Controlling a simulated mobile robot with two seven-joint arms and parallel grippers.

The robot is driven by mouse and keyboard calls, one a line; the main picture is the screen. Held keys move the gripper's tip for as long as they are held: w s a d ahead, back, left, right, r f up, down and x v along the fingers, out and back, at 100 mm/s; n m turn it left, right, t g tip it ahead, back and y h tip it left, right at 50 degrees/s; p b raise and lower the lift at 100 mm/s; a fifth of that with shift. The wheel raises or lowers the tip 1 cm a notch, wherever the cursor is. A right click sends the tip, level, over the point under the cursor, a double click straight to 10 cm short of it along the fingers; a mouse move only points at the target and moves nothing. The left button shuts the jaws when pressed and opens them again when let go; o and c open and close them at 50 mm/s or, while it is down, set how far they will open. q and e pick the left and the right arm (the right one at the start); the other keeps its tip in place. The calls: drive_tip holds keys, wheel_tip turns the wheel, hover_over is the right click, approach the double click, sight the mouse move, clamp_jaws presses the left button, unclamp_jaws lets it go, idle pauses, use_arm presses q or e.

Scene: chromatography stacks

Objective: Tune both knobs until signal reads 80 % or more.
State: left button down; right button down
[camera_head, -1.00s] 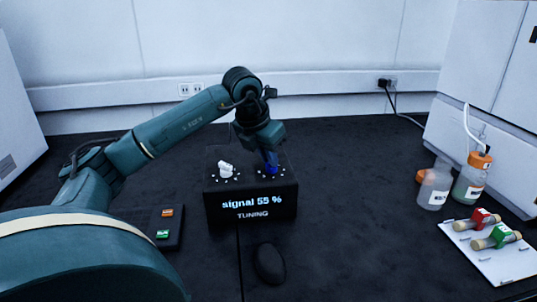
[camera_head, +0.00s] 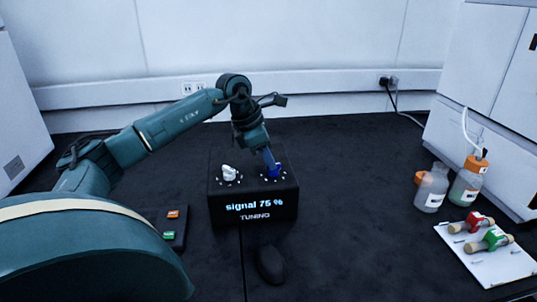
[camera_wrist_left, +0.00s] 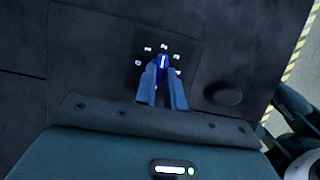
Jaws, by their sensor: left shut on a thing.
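The black tuning box (camera_head: 228,215) stands on the dark bench, and its front display reads "signal 75 %" above the word TUNING. A white knob (camera_head: 229,173) sits on the left of its top, with nothing touching it. A blue knob (camera_head: 272,172) sits on the right of its top. My left gripper (camera_head: 270,161) comes down on the blue knob and is shut on it. In the left wrist view the blue knob (camera_wrist_left: 162,63) shows between the fingertips, with a light pointer line and white marks around it. My right gripper is not in view.
A dark mouse-shaped object (camera_head: 271,265) lies in front of the box. A keypad (camera_head: 178,243) with orange and green buttons lies to its left. Bottles (camera_head: 432,188) and a white tray (camera_head: 487,262) with vials stand at the right.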

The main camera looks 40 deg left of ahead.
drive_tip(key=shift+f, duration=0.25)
use_arm(q)
drive_tip(key=c, duration=1.5)
unclamp_jaws()
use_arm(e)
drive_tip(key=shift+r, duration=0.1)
use_arm(q)
drive_tip(key=p+v, duration=0.1)
drive_tip(key=v, duration=1.2)
drive_tip(key=shift+r+p, duration=0.1)
drive_tip(key=shift+p, duration=0.25)
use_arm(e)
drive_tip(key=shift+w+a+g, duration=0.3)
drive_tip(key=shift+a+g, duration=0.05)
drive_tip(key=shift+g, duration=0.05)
